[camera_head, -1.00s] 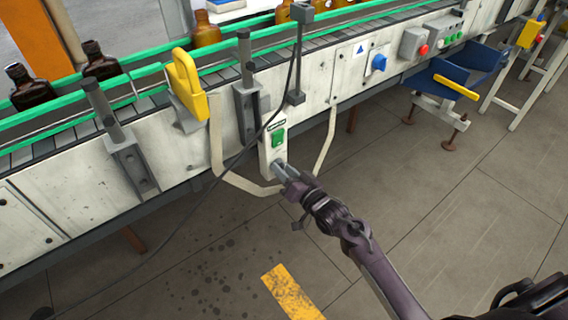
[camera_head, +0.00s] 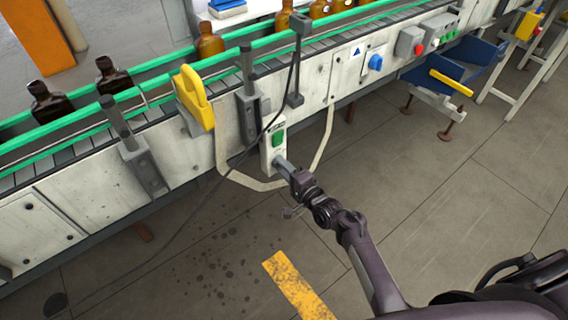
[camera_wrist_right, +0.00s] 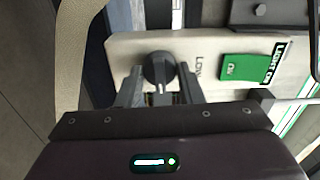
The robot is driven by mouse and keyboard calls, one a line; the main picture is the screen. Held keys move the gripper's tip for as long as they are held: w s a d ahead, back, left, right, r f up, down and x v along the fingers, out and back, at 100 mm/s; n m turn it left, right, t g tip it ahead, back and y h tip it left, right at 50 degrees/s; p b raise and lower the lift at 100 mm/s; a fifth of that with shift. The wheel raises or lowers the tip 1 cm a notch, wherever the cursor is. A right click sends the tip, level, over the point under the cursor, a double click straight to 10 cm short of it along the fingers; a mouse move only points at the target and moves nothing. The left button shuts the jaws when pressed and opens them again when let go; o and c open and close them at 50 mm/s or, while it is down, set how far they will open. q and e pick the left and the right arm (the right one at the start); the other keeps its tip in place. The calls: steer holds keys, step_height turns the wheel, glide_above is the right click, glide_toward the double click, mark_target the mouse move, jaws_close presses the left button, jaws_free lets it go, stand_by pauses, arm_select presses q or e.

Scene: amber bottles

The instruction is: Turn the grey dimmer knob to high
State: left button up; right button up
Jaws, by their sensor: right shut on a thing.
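The grey dimmer knob (camera_wrist_right: 158,68) sits on a pale control box (camera_wrist_right: 125,47), with the printed word LOW beside it in the right wrist view. A white mark shows on the knob's lower part in that view. My right gripper (camera_wrist_right: 159,88) is shut on the knob, one finger on each side. In the head view the box (camera_head: 266,158) hangs on the conveyor's front, and my right gripper (camera_head: 281,164) reaches its lower end, hiding the knob there. The left gripper is not in view.
A green switch (camera_head: 279,139) sits just above the knob on the same box. A pale looped strap (camera_head: 245,182) and a dark cable (camera_head: 230,160) hang close by. A yellow handle (camera_head: 196,98) and a blue knob (camera_head: 376,62) are on the conveyor side. The floor in front is open.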

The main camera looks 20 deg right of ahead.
steer(key=shift+m+p, duration=1.25)
steer(key=shift+m, duration=1.95)
steer(key=o, duration=1)
steer(key=shift+f, duration=0.1)
steer(key=shift+c, duration=0.2)
steer(key=v, duration=0.8)
steer(key=shift+p, duration=0.4)
